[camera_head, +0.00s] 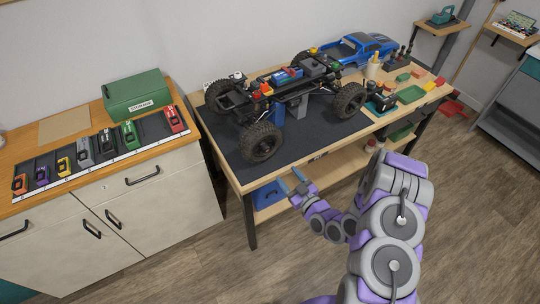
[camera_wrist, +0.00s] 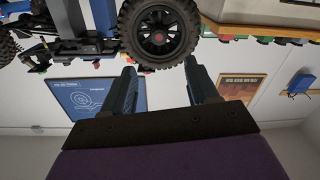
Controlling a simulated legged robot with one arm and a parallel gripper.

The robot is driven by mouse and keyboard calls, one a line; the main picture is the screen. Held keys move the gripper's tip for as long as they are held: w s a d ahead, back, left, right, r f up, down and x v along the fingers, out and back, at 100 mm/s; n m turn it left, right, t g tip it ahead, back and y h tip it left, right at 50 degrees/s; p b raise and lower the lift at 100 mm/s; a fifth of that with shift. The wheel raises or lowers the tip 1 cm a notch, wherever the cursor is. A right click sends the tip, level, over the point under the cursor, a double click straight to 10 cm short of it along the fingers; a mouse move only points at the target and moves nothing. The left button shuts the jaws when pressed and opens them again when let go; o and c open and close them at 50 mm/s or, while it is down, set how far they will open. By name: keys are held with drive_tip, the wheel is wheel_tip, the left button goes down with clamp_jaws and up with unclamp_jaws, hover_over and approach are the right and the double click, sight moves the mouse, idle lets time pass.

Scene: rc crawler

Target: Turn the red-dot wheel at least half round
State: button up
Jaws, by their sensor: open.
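The RC crawler (camera_head: 290,92) stands on the dark mat of the workbench with its body shell off. In the wrist view, which looks upside down, a black knobbly wheel (camera_wrist: 158,34) shows a small red dot at its hub. It appears to be the near-left wheel (camera_head: 260,141) in the head view, where no dot can be made out. My gripper (camera_head: 298,180) is in front of the bench's near edge, below and right of that wheel. In the wrist view my gripper (camera_wrist: 160,70) is open and empty, the wheel beyond its fingertips; contact is not visible.
A blue body shell (camera_head: 352,49) lies at the back of the bench, with tools and small bins (camera_head: 410,94) at the right. A cabinet (camera_head: 140,185) with a green storage box (camera_head: 138,94) stands left. Open wooden floor (camera_head: 300,262) lies in front.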

sight(267, 151)
drive_tip(key=b+x, duration=0.3)
drive_tip(key=x, duration=1)
drive_tip(key=shift+d, duration=0.1)
clamp_jaws()
idle(0.4)
